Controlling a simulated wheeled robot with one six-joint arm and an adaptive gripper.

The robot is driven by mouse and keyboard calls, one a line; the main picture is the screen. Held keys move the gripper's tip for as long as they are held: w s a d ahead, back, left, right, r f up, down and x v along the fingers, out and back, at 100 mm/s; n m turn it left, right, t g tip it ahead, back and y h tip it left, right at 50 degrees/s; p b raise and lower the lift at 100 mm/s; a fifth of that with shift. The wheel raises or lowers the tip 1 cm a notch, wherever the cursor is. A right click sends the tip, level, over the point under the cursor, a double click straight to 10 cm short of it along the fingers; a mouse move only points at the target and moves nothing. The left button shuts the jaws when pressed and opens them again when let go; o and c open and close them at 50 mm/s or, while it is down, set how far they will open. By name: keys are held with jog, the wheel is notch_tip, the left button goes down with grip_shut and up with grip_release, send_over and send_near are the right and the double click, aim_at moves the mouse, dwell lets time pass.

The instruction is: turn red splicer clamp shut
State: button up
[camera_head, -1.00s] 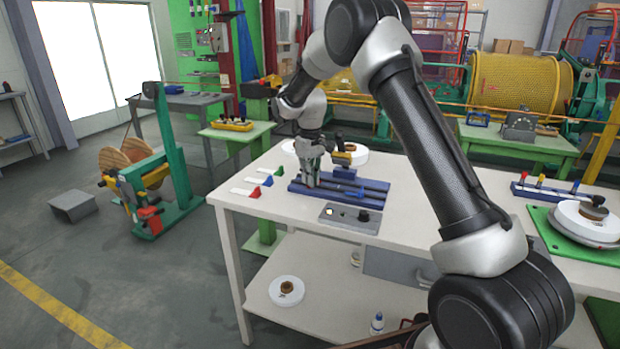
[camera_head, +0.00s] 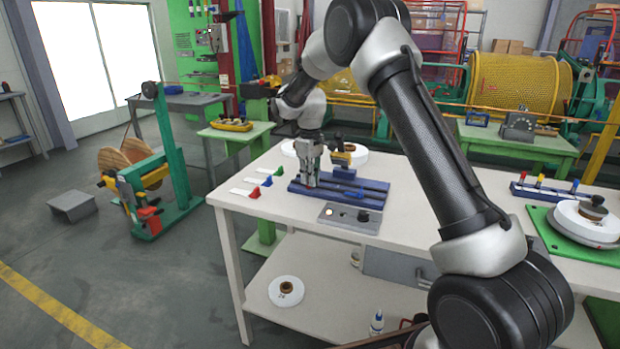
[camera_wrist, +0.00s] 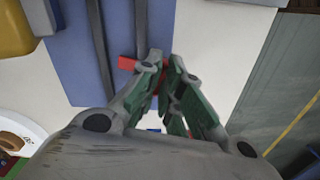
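The red splicer clamp (camera_wrist: 127,63) shows in the wrist view as a small red piece beside and partly behind my fingertips, over the blue splicer base. My gripper (camera_wrist: 165,60) points down at it, its two green-padded fingers drawn close together at the tips with a narrow gap. Whether the tips grip the red piece or only touch it is hidden. In the head view my gripper (camera_head: 311,180) stands at the left end of the blue splicer base (camera_head: 365,198) on the white table; the red clamp cannot be made out there.
A grey control box (camera_head: 350,217) lies in front. Red, blue and green-handled tools (camera_head: 254,192) lie left of the base. A white spool (camera_head: 365,155) stands behind.

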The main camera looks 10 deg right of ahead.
jog(key=o, duration=0.4)
jog(key=shift+o, duration=0.2)
